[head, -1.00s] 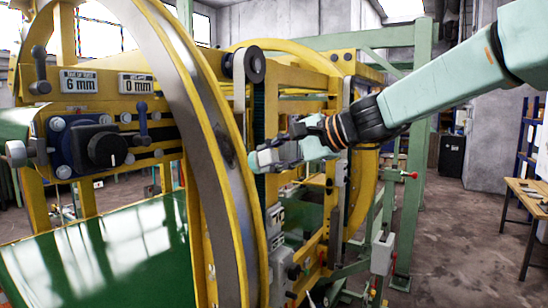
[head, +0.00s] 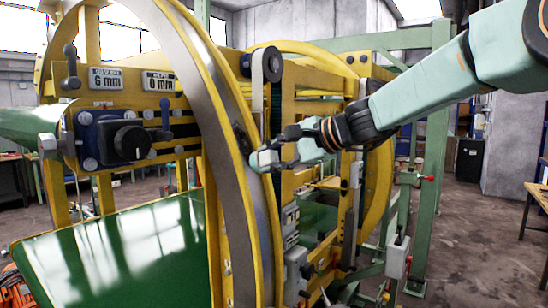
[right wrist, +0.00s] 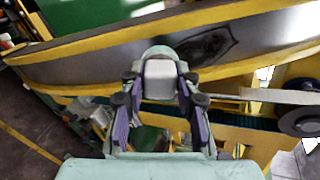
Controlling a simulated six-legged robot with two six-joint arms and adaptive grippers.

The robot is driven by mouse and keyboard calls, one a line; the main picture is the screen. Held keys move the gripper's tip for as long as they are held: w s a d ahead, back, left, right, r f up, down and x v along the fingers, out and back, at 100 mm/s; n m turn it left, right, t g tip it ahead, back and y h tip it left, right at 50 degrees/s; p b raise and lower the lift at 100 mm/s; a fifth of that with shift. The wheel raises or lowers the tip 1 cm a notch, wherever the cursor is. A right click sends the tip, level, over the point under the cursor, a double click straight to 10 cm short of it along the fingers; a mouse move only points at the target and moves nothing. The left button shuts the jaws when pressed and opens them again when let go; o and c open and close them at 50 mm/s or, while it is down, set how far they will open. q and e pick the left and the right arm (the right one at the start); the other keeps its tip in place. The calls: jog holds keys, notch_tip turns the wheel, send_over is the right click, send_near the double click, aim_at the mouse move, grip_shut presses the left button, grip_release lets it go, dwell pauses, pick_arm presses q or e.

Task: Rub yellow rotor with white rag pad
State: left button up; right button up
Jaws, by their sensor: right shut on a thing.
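The yellow rotor (head: 205,100) is a large upright ring with yellow rims and a grey metal band. A dark smudge (right wrist: 207,45) marks the band in the right wrist view; it also shows in the head view (head: 242,138). My right gripper (head: 268,158) is at the rotor's right rim, just below and right of the smudge. It is shut on the white rag pad (right wrist: 160,78), which sits between its fingertips. The pad overlaps the rotor's rim in the wrist view; I cannot tell whether they touch. My left gripper is out of view.
A yellow control panel (head: 165,100) with a black knob and levers stands left of the rotor. A green bed (head: 110,250) runs through the ring. Yellow and green machine frames crowd behind my right gripper. Open floor (head: 465,240) lies at the right.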

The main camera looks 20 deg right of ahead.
jog(key=shift+w+f, duration=0.2)
jog(key=shift+w, duration=0.15)
jog(key=shift+w+d+f, duration=0.15)
jog(key=shift+w, duration=0.05)
jog(key=shift+s, duration=0.15)
jog(key=shift+a, duration=0.4)
jog(key=shift+w+f, duration=0.15)
jog(key=shift+w, duration=0.4)
jog(key=shift+b, duration=0.3)
jog(key=shift+s, duration=0.1)
jog(key=shift+a, duration=0.3)
